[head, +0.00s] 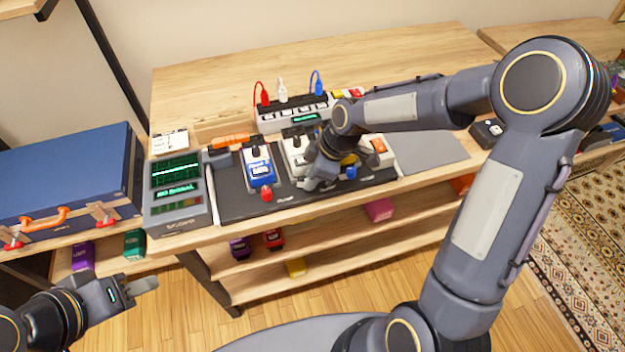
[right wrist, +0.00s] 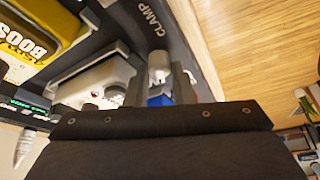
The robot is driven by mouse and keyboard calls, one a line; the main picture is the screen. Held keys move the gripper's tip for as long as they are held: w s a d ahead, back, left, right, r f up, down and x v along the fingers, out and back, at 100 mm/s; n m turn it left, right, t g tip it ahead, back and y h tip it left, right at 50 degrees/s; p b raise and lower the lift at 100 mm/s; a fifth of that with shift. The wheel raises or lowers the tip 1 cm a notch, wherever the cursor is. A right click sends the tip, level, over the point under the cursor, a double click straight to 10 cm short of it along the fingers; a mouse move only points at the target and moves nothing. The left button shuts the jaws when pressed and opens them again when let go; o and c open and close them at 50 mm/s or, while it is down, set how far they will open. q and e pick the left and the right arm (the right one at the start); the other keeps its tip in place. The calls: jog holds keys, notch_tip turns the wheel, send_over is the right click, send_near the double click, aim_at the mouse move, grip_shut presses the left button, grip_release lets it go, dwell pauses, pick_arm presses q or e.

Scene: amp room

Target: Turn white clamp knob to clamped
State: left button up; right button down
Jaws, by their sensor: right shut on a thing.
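The white clamp knob (right wrist: 158,62) shows in the right wrist view beside the word CLAMP on the dark board. My right gripper (right wrist: 158,84) is shut on it, with one finger on each side.
A blue pedal (head: 259,166) with a red knob (head: 266,194) stands left of my right gripper; a blue knob (head: 351,172) is to its right. A scope-like device (head: 176,190) and a blue case (head: 66,175) are at the left. A grey mat (head: 430,152) is bare.

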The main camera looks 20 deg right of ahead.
jog(key=m+t+b, duration=0.1)
jog(key=m, duration=0.1)
jog(key=shift+s+a+f+m+h+b, duration=0.1)
jog(key=shift+m+h+b, duration=0.2)
jog(key=shift+m+b, duration=0.1)
jog(key=m+t+h+b, duration=0.1)
jog(key=m+b, duration=0.2)
jog(key=m, duration=0.1)
jog(key=shift+a, duration=0.1)
jog(key=m+h+b, duration=0.1)
jog(key=m, duration=0.1)
jog(key=m+b, duration=0.2)
jog(key=shift+s+a+t+h, duration=0.1)
jog(key=shift+t+h, duration=0.3)
jog(key=shift+m+h+b, duration=0.3)
jog(key=shift+m+b, duration=0.2)
jog(key=shift+m, duration=0.5)
jog(key=c, duration=1.5)
grip_release()
jog(key=shift+c, duration=0.2)
